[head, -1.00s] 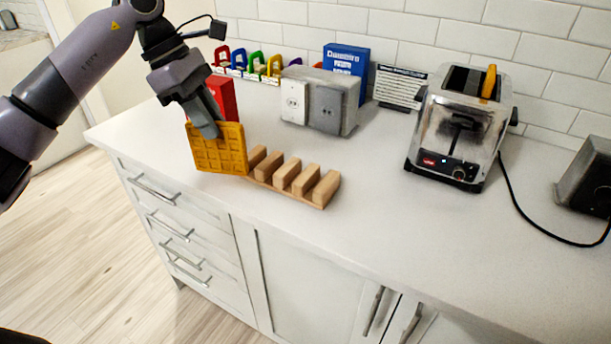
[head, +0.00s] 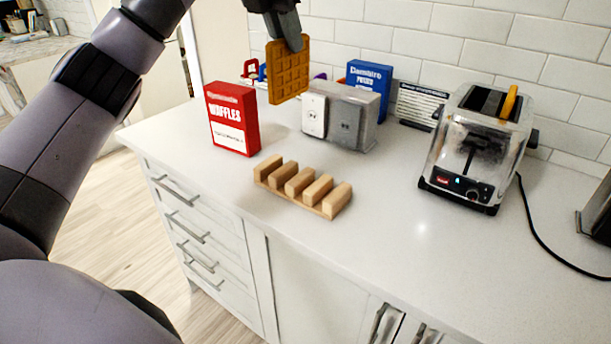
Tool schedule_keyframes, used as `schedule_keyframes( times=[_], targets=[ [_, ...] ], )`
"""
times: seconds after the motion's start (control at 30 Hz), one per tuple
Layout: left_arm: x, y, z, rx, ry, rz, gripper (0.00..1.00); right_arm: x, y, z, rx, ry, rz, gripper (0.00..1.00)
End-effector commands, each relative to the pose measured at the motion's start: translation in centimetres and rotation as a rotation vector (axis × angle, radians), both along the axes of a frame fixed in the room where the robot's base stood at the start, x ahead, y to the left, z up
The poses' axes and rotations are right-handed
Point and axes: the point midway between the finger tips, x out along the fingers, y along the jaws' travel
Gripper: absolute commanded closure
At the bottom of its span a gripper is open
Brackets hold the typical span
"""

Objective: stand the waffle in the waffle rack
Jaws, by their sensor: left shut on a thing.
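The waffle (head: 289,73) is a golden-brown square with a grid pattern. My left gripper (head: 293,42) is shut on its top edge and holds it upright in the air, above and behind the waffle rack. The waffle rack (head: 303,186) is a wooden base with several light wood blocks and slots between them, standing on the counter. Its slots look empty. My right gripper is not in view.
A red waffles box (head: 232,118) stands left of the rack. A grey and white box-shaped thing (head: 340,115) and a blue box (head: 370,82) stand behind. A chrome toaster (head: 480,148) with another yellow-orange item in it (head: 509,101) stands at right. The counter front is clear.

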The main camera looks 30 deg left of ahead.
Motion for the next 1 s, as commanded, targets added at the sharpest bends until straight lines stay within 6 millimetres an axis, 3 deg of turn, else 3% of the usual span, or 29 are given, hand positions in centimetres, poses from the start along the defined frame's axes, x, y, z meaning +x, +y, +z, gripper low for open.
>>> schedule_keyframes(
  times=[0.5,1.0],
  targets=[
    [-0.1,0.1,-12.4,0.002,0.007,0.007,1.00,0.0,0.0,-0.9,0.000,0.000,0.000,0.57],
    [-0.1,0.1,-18.7,0.001,0.005,0.007,1.00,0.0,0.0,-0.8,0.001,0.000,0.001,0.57]
  ],
)
